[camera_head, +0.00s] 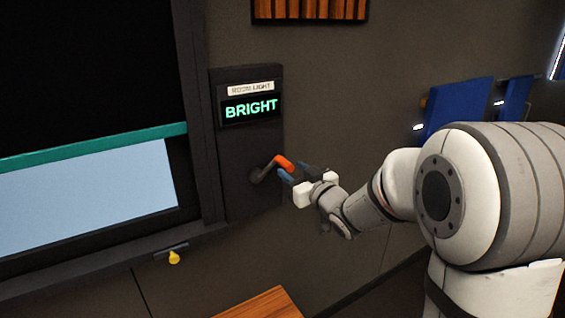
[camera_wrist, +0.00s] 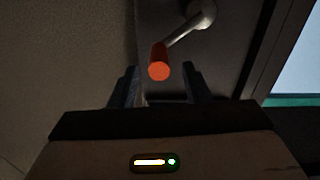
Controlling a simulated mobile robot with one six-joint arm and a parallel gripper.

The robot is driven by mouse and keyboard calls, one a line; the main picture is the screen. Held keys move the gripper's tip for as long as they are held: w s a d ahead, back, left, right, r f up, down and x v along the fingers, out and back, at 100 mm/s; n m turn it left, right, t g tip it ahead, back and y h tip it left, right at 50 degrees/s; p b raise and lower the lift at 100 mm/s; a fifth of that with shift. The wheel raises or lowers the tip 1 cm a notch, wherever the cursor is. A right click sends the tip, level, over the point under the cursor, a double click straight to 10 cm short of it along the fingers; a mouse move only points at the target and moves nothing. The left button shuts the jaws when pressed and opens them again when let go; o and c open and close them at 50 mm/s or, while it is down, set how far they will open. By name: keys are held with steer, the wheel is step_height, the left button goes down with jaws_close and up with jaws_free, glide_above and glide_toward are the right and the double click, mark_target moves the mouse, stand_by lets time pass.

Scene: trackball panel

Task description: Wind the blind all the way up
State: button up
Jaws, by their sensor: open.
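The black blind (camera_head: 90,75) hangs over the window at the left, its teal bottom bar (camera_head: 95,147) part-way down with pale glass below. A crank with a grey arm and an orange handle (camera_head: 284,162) sticks out of the dark wall panel (camera_head: 232,160). In the wrist view the orange handle (camera_wrist: 159,62) points toward the camera, and its grey arm runs up and right to the hub (camera_wrist: 202,13). My gripper (camera_head: 282,174) is open at the handle. In the wrist view its fingers (camera_wrist: 160,85) stand either side of the handle's line, with gaps showing; contact is not visible.
A display (camera_head: 250,108) above the crank reads BRIGHT under a ROOM LIGHT label. A yellow knob (camera_head: 174,257) hangs below the window sill. A wooden surface (camera_head: 258,304) is at the bottom. Blue panels (camera_head: 460,105) are on the wall at the right, behind my arm.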

mark_target(284, 164)
steer(key=p+x, duration=0.1)
steer(key=x, duration=0.4)
jaws_close()
stand_by(0.4)
